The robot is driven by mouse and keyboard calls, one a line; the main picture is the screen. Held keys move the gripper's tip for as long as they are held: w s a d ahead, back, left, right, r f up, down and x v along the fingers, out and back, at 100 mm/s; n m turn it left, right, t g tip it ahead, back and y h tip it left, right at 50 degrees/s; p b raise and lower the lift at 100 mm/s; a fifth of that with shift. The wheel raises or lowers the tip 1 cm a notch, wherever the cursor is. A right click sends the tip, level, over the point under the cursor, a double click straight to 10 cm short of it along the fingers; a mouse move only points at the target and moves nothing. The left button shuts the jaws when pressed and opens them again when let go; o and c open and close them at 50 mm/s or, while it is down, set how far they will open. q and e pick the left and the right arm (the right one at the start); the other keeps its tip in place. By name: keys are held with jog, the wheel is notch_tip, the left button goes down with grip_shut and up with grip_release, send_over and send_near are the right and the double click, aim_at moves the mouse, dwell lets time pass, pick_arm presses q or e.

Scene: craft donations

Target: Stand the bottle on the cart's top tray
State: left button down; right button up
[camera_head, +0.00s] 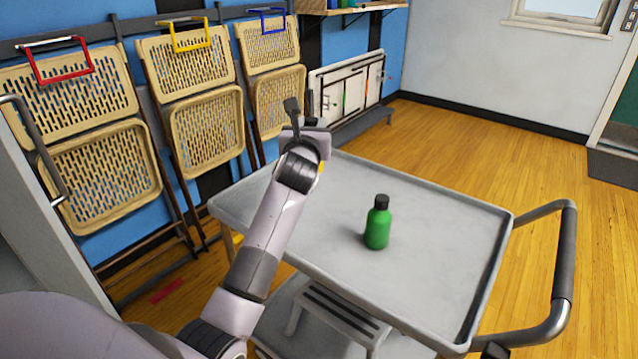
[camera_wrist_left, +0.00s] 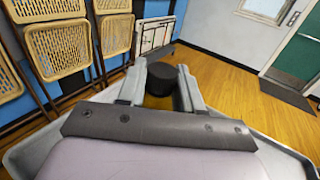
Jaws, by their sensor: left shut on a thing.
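A green bottle (camera_head: 378,224) with a black cap stands upright on the grey top tray (camera_head: 440,250) of the cart, right of the middle. My left gripper (camera_head: 308,138) is over the tray's far left corner, apart from the green bottle. It is shut on a dark, round, cap-like thing (camera_wrist_left: 157,62), seen between its fingers in the left wrist view. A small yellow sliver shows beside the gripper in the head view. The body of the held thing is mostly hidden, and I cannot tell whether it touches the tray.
Tan folding chairs (camera_head: 195,130) hang on the blue wall at the left. The cart's handle (camera_head: 565,255) juts out at the right. A grey step stool (camera_head: 330,310) shows below the tray. Wood floor (camera_head: 480,140) is clear beyond the cart. The tray around the green bottle is bare.

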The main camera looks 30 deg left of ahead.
pick_arm(q)
notch_tip(320, 180, down, 6)
jog(key=shift+f+b, duration=0.1)
jog(key=shift+b, duration=0.5)
notch_tip(320, 180, down, 5)
jog(key=shift+b, duration=0.9)
jog(key=shift+f, duration=0.35)
jog(key=shift+f, duration=0.2)
jog(key=c, duration=0.8)
grip_release()
jog(key=shift+o, duration=0.2)
